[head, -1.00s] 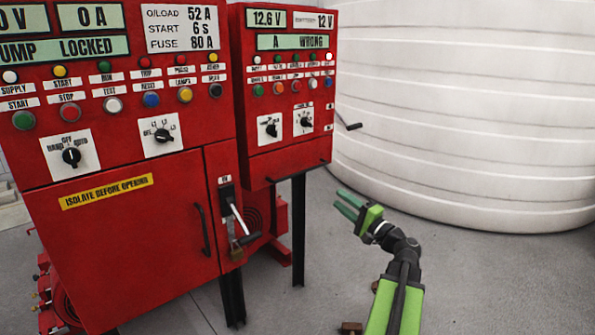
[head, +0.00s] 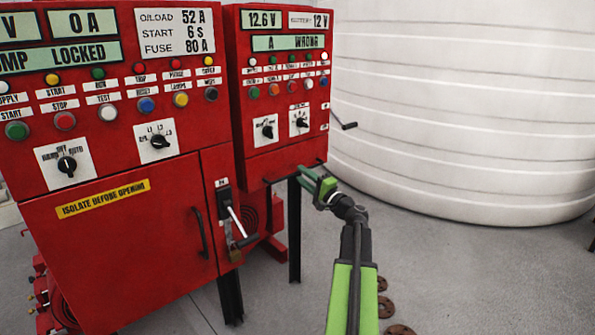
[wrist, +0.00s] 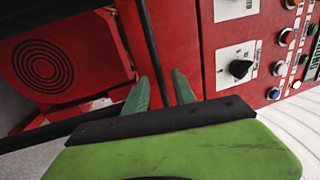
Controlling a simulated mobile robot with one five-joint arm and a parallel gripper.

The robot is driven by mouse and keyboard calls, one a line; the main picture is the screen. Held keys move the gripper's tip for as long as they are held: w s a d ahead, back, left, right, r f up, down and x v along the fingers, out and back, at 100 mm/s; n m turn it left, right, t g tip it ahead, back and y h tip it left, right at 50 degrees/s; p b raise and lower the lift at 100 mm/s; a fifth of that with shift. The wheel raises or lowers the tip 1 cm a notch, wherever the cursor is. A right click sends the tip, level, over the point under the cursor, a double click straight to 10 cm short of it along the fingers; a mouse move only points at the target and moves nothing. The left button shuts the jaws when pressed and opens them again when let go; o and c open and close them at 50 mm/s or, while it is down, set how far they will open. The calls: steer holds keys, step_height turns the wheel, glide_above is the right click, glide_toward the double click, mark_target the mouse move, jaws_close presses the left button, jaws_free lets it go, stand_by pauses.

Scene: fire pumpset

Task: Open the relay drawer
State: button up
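The relay drawer (head: 288,161) is the low red front of the smaller right-hand cabinet, and it looks shut. A thin dark horizontal handle (head: 268,181) runs along its lower edge. My gripper (head: 304,172) is at the right part of this handle in the head view and covers some of it. In the wrist view my gripper (wrist: 161,88) has its two green fingers apart. The dark handle bar (wrist: 151,45) runs between them, with a gap visible. I cannot tell whether either finger touches the bar.
The larger red cabinet (head: 110,225) stands at left with a door handle and a switch lever with padlock (head: 235,250). A black leg (head: 294,230) stands under the right cabinet. A white tank (head: 450,120) is behind. Grey floor is open at right.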

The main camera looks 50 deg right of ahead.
steer(key=shift+x, duration=1.4)
jaws_close()
